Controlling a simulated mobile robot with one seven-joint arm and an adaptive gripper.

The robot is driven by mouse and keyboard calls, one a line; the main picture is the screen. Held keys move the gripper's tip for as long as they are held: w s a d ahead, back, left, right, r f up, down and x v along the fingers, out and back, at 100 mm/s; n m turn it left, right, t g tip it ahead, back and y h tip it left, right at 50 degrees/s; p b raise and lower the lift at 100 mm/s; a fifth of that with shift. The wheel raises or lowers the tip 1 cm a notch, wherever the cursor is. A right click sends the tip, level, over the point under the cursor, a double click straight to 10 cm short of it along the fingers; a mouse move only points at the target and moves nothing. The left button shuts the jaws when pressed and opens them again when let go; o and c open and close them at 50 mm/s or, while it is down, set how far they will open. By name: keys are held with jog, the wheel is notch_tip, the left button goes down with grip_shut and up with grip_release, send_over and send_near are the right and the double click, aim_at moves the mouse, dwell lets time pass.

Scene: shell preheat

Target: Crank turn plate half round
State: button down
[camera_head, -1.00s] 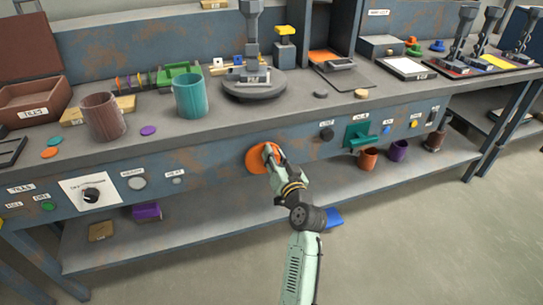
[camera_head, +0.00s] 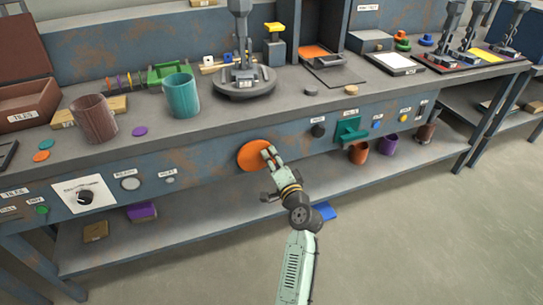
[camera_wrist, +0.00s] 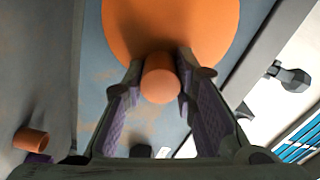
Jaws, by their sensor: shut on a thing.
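The crank is an orange disc (camera_head: 252,155) on the bench's front panel with a round orange handle (camera_wrist: 160,86) standing out from it. My gripper (camera_head: 269,153) is at the disc's right side. In the wrist view my gripper (camera_wrist: 160,75) has one finger on each side of the handle and is shut on it; the disc (camera_wrist: 170,22) lies just beyond. The turn plate (camera_head: 244,87) is a dark grey round plate on the bench top, with a grey upright post and small blocks around it. Part of the disc is hidden behind my fingers.
A teal cup (camera_head: 181,96) and a brown cup (camera_head: 94,119) stand on the bench left of the plate. A green lever part (camera_head: 352,131) sticks out of the panel right of the crank. The lower shelf holds several cups and boxes. Open floor lies in front.

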jog(key=shift+d+f+m, duration=0.1)
jog(key=shift+f+m, duration=0.2)
jog(key=shift+m, duration=0.2)
jog(key=shift+f, duration=0.1)
jog(key=c, duration=1.3)
grip_release()
jog(key=v, duration=1.2)
